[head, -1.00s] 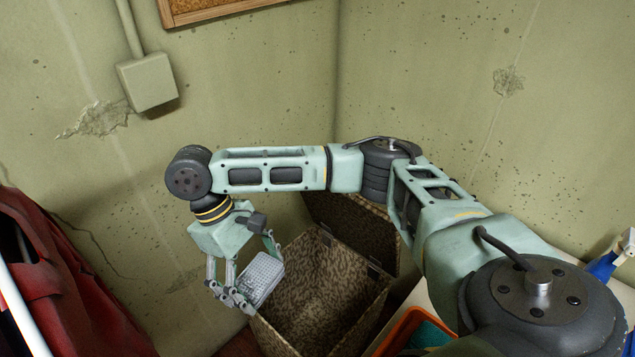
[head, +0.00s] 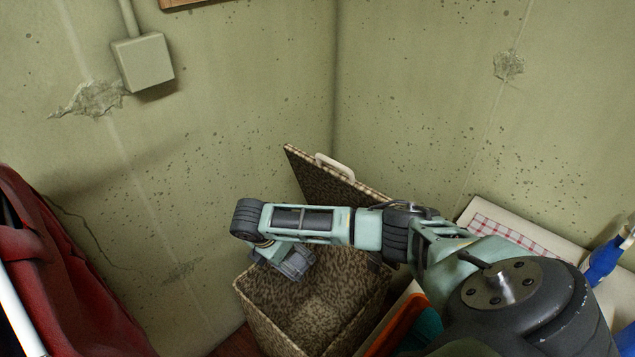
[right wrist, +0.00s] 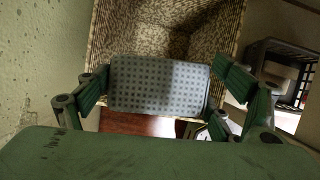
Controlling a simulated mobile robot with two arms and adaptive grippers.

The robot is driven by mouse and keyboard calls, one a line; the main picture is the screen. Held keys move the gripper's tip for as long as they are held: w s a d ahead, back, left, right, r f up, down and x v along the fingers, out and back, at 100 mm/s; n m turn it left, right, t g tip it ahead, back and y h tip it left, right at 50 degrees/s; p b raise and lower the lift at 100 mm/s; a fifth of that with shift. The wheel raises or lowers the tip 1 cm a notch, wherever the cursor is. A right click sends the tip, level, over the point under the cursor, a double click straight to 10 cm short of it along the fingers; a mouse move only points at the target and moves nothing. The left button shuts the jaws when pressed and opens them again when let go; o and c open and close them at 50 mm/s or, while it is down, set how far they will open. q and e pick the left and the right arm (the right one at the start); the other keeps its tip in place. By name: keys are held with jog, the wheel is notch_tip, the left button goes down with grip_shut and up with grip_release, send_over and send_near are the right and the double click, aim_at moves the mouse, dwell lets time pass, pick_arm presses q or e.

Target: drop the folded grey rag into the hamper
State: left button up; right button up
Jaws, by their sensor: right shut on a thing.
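The folded grey rag (right wrist: 158,86), patterned with small dark squares, is held between the fingers of my right gripper (right wrist: 160,98). In the head view the right gripper (head: 290,263) is over the left part of the open hamper (head: 268,316), and I cannot clearly make out the rag there. The hamper is a speckled brown box with its lid (head: 318,183) raised at the back. In the right wrist view the hamper's inside (right wrist: 165,30) shows beyond the rag, and I see nothing lying in the visible part. My left gripper is out of view.
A red cloth (head: 60,270) hangs at the left. An orange tray (head: 398,325) is close to the hamper's right. A pale surface with a checked cloth (head: 505,233) and a blue bottle (head: 605,260) are further right. Walls close the corner behind. A dark crate (right wrist: 280,70) shows in the wrist view.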

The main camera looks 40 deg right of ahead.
jog(key=d+f+n, duration=0.2)
jog(key=d, duration=0.1)
jog(key=d+f+n+t, duration=0.1)
jog(key=f, duration=0.1)
jog(key=shift+s+d+b, duration=0.25)
jog(key=shift+b, duration=0.15)
pick_arm(q)
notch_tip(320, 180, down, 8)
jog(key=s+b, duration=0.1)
jog(key=b, duration=0.6)
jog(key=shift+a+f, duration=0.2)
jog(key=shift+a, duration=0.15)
pick_arm(e)
jog(key=d+f+n+t+y, duration=0.1)
jog(key=d+f+n, duration=0.3)
jog(key=f, duration=0.5)
jog(key=shift+s+d+f+t, duration=0.35)
jog(key=shift+s+d, duration=0.1)
jog(key=shift+d, duration=0.4)
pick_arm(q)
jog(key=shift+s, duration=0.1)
pick_arm(e)
jog(key=o, duration=1)
